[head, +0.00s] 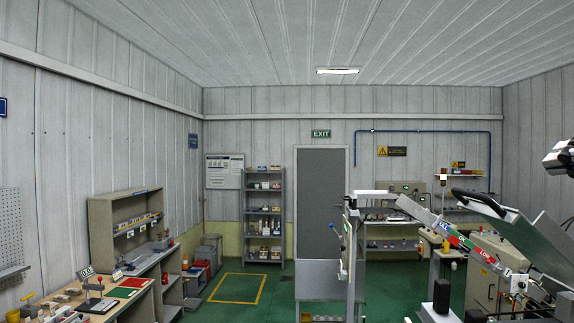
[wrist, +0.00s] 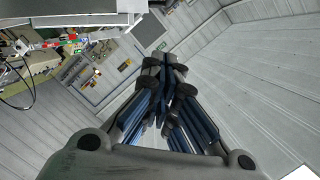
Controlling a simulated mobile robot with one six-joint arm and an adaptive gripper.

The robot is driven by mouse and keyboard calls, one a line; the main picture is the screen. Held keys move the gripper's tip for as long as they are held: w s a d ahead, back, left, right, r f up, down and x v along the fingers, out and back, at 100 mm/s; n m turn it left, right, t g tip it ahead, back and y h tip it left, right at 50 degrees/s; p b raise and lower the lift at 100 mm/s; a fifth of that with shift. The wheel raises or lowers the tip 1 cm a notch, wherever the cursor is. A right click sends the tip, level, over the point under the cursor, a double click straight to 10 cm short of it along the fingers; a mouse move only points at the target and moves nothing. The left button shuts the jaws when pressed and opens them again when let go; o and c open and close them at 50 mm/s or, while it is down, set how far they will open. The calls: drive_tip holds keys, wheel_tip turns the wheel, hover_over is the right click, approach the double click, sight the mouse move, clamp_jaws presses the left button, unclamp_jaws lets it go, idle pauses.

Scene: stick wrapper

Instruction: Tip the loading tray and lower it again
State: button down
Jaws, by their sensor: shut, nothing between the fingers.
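The loading tray appears to be the pale, steeply tilted panel (head: 528,243) at the right of the head view, with a black handle (head: 478,199) at its upper end. Part of what looks like the same tray (wrist: 90,16) shows at the upper left of the wrist view. My gripper (wrist: 165,75) is shut and empty, its dark fingers meeting in the middle of the wrist view. In the head view, a dark part of my gripper (head: 558,158) shows at the right edge, above and to the right of the handle. It does not touch the tray.
A coloured scale bar (head: 462,243) slants beside the tray. A grey upright stand (head: 350,255) is left of it. A workbench (head: 95,300) with a shelf unit runs along the left wall. The green floor between is mostly clear, with a yellow-marked square (head: 238,288).

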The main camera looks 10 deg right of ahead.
drive_tip(key=w, duration=0.3)
drive_tip(key=w+f+p, duration=0.1)
drive_tip(key=w, duration=0.5)
drive_tip(key=shift+w+f+p, duration=0.3)
drive_tip(key=shift+w+p, duration=0.05)
drive_tip(key=a+f, duration=0.2)
drive_tip(key=a, duration=0.1)
drive_tip(key=shift+f, duration=0.1)
drive_tip(key=shift+w+d+f, duration=0.15)
drive_tip(key=shift+d, duration=0.05)
drive_tip(key=shift+a, duration=0.1)
